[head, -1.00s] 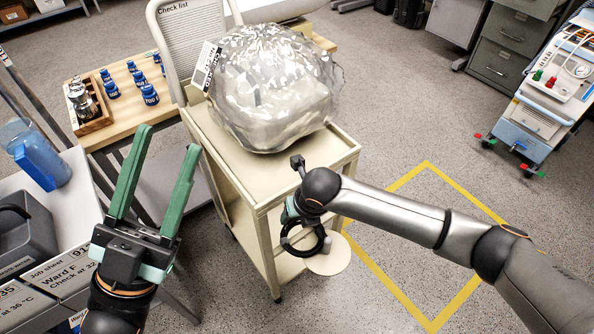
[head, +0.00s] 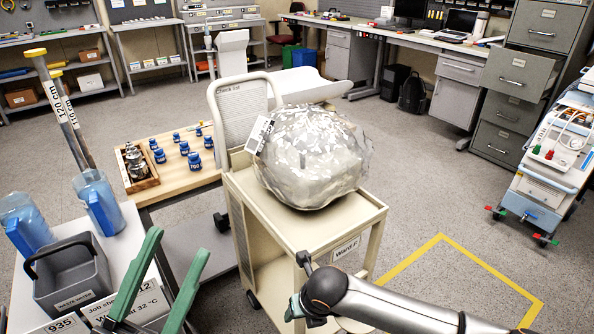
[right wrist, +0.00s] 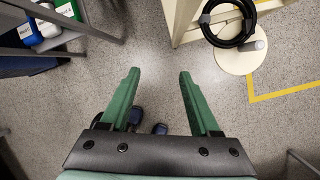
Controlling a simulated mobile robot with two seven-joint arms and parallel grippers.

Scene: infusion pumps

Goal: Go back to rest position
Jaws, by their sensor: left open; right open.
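My left gripper (head: 164,284) is at the lower left of the head view, with its two green fingers spread apart and nothing between them. It is in front of the white table and left of the cart. My right arm comes in from the lower right of the head view, in front of the cart, and its fingers are out of that view. In the right wrist view my right gripper (right wrist: 158,95) is open and empty, with bare floor between its green fingers. The cream cart (head: 350,215) carries a bulky item in a clear bag (head: 312,158) with a barcode tag.
A wooden table (head: 190,180) with blue weights and a tray (head: 135,170) stands left of the cart. Blue jugs (head: 100,202) and a grey waste-water bin (head: 72,275) are at the left. A blue-white trolley (head: 545,165) stands right. Floor inside the yellow line (head: 495,280) is clear.

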